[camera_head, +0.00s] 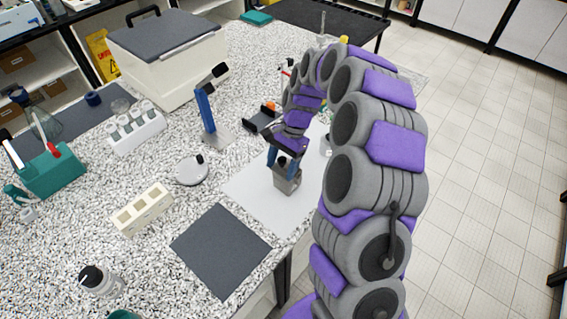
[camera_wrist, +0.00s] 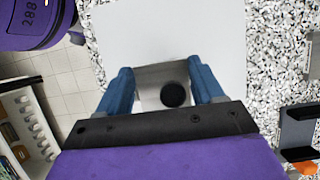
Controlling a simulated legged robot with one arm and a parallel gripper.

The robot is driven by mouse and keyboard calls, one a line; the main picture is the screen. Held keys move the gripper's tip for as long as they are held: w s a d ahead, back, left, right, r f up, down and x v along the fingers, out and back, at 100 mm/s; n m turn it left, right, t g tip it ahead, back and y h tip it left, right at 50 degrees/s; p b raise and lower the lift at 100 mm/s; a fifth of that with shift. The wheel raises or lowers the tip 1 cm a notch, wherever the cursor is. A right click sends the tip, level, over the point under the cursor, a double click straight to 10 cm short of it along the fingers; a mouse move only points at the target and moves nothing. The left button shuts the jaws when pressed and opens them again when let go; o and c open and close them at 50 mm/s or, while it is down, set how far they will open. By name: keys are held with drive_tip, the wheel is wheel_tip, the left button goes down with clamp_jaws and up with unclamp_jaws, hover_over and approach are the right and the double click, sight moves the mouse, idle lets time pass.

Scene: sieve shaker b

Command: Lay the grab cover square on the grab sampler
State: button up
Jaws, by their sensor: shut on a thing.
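My gripper (camera_head: 283,164) has blue fingers, pointing down over the white sheet. In the wrist view my gripper (camera_wrist: 162,88) is shut on a square grey metal piece with a round black knob, which I take as the grab cover (camera_wrist: 150,85). The fingers are at its two opposite sides; the knob is between them, apart from both. In the head view a small grey metal box, seemingly the grab sampler (camera_head: 288,184), stands directly below the fingers. The cover hides its top in the wrist view. I cannot tell whether cover and box touch.
The white sheet (camera_head: 250,187) is clear around the box. A round white lid-like thing (camera_head: 190,174), a cream block with square wells (camera_head: 142,211) and a blue upright stand (camera_head: 207,112) are to the left. A dark mat (camera_head: 220,252) lies in front, near the bench edge.

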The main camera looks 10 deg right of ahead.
drive_tip(key=shift+a, duration=0.5)
drive_tip(key=shift+d+f, duration=0.25)
drive_tip(key=shift+d, duration=0.7)
drive_tip(key=shift+a, duration=0.4)
drive_tip(key=shift+d+f+p, duration=0.15)
drive_tip(key=shift+d+p, duration=0.2)
drive_tip(key=shift+p, duration=0.15)
drive_tip(key=shift+f, duration=0.15)
drive_tip(key=o, duration=1)
drive_tip(key=shift+s, duration=0.1)
drive_tip(key=shift+o, duration=0.7)
